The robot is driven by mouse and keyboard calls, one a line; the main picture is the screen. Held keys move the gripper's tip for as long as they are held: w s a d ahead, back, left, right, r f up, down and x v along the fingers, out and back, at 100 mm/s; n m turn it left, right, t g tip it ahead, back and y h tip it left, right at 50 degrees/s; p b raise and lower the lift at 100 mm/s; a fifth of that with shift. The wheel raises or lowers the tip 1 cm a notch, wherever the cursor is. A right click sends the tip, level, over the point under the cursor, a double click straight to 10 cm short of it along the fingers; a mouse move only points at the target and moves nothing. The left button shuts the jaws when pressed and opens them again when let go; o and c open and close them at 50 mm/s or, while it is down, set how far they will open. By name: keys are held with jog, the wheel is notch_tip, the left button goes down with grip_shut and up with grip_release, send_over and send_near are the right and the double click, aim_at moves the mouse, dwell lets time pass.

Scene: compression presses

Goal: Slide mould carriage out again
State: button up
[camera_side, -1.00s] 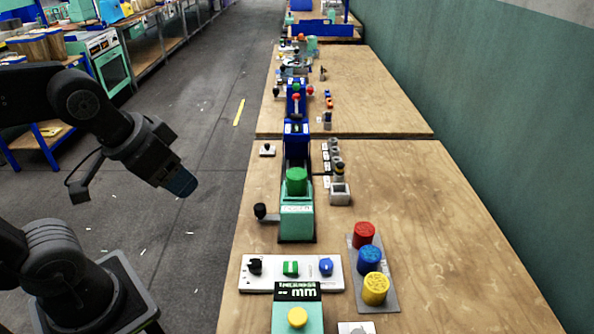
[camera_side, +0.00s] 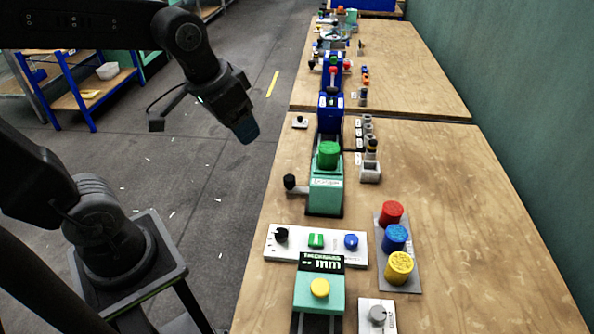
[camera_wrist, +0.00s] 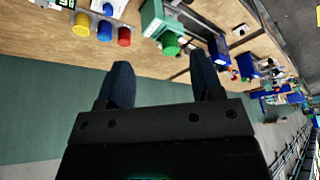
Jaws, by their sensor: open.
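A mint-green carriage-like unit (camera_side: 325,196) stands on the bench with a green cylinder (camera_side: 328,154) at its far end. I cannot tell for certain that this is the mould carriage. A black ball knob (camera_side: 290,182) sticks out from its left side. A blue press-like unit (camera_side: 330,118) stands just behind it. My gripper (camera_side: 245,130) hangs over the floor left of the bench, apart from the unit. In the wrist view my gripper (camera_wrist: 162,80) is open and empty between two dark fingers. The green cylinder (camera_wrist: 170,44) shows there beyond the fingers.
Red (camera_side: 391,212), blue (camera_side: 396,238) and yellow (camera_side: 399,267) cylinders stand on a grey plate to the right. A white control panel (camera_side: 318,244) and a mint box with a yellow button (camera_side: 319,288) are in front. The bench's right side is clear.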

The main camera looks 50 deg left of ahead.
jog(key=w+a+f+g, duration=0.1)
jog(key=w+a+f, duration=0.15)
jog(key=w, duration=0.25)
jog(key=w+a+f+g, duration=0.1)
jog(key=w+a+f, duration=0.1)
jog(key=w+f, duration=0.3)
jog(key=g, duration=0.2)
send_over(290, 177)
notch_tip(290, 177, down, 7)
notch_tip(290, 177, down, 14)
jog(key=shift+s+r, duration=0.1)
jog(key=shift+r, duration=0.1)
jog(key=shift+c, duration=0.3)
grip_shut()
